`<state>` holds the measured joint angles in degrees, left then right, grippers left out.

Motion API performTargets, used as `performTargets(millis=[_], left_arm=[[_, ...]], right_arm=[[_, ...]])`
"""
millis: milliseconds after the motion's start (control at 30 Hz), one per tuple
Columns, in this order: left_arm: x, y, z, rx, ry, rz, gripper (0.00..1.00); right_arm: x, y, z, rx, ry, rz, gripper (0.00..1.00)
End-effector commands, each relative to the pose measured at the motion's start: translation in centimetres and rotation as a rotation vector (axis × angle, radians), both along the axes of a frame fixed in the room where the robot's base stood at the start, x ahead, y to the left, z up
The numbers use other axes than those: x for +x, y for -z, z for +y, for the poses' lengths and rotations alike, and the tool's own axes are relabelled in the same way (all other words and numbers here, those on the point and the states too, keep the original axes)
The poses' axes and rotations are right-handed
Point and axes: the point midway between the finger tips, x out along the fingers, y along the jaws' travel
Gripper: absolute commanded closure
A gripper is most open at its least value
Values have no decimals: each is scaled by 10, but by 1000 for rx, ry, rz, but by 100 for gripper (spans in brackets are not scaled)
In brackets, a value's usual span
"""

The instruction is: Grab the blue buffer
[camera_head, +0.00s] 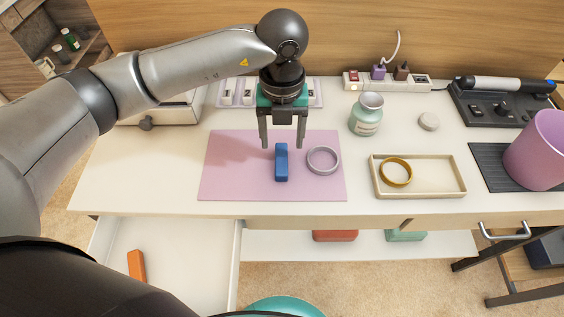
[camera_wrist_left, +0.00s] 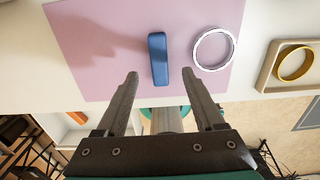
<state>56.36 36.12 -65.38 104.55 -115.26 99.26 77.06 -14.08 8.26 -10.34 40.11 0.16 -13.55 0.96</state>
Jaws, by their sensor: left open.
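The blue buffer (camera_head: 281,162) is a small blue block lying on a pink mat (camera_head: 232,170) on the desk. My left gripper (camera_head: 282,146) is open and empty, pointing down above the mat at the block's far end. In the left wrist view, the blue buffer (camera_wrist_left: 158,58) lies ahead of the gap between the open fingers (camera_wrist_left: 160,75), apart from both. A silver ring (camera_head: 323,160) lies just right of the block, and it also shows in the left wrist view (camera_wrist_left: 213,48). My right gripper is not in view.
A tray (camera_head: 450,178) with a gold ring (camera_head: 396,172) stands to the right. Behind are a glass jar (camera_head: 366,115), a power strip (camera_head: 418,85) and a numbered holder (camera_head: 312,92). A pink bin (camera_head: 538,152) stands far right. An open drawer (camera_head: 190,255) holds an orange block (camera_head: 136,266).

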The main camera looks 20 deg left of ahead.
Motion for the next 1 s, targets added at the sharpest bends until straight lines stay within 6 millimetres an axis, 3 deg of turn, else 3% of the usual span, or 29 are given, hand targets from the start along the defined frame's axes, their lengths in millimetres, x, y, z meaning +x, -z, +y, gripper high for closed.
performTargets(millis=[267, 700, 1000], left_arm=[[-1, 14, 0, 0, 1, 2, 30], [-2, 57, 1, 1, 1, 1, 30], [-2, 60, 1, -1, 1, 0, 30]], right_arm=[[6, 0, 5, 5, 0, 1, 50], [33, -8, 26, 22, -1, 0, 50], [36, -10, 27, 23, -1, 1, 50]])
